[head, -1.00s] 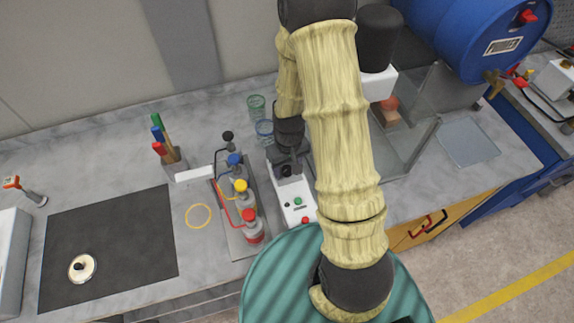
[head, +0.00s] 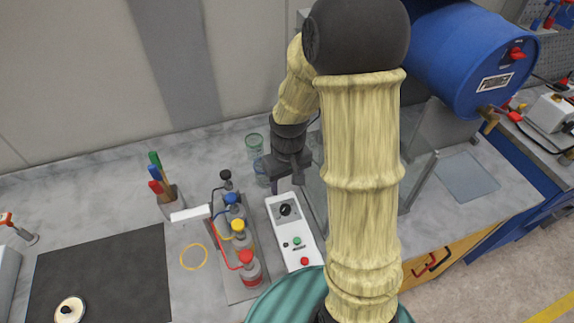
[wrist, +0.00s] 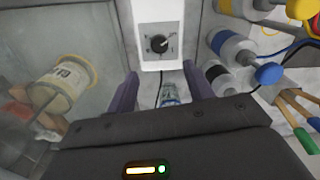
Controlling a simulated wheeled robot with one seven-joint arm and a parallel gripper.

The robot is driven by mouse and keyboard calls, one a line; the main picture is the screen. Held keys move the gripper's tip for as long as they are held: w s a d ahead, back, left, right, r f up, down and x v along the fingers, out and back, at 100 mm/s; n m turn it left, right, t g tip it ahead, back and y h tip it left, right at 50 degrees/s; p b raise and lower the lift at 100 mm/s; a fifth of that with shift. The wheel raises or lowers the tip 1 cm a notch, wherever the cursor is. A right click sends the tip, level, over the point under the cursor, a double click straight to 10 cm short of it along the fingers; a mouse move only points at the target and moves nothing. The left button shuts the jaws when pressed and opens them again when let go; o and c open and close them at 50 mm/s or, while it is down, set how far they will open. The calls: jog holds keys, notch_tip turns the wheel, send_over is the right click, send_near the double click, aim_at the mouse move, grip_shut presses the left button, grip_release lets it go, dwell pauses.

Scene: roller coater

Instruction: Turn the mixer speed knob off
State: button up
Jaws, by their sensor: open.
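The mixer control box (head: 281,237) is a narrow white unit on the bench, with a round black speed knob (head: 286,210) on the grey panel at its far end. In the wrist view, the knob (wrist: 158,44) shows at the top middle, and its light pointer mark slants to the upper right. I cannot read the scale around it. My gripper (wrist: 161,82) is open, with its two purple-grey fingers apart and nothing between them touching. In the head view, my gripper (head: 286,184) hangs just behind the knob, apart from it.
Capped bottles (head: 240,240) with coloured tubes stand left of the box. A glass enclosure (head: 418,180) stands close on its right. Glass beakers (head: 254,145) stand behind. A green button (head: 296,241) and a red button (head: 304,261) sit nearer on the box. A blue drum (head: 455,60) is at upper right.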

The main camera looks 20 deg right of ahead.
notch_tip(320, 180, up, 7)
jog(key=shift+f, duration=0.2)
jog(key=shift+d, duration=0.1)
dwell(0.4)
jog(key=s+f+m+t, duration=0.1)
jog(key=s+m+t, duration=0.1)
jog(key=s, duration=0.5)
jog(key=shift+s+a+t, duration=0.3)
jog(key=shift+a, duration=0.1)
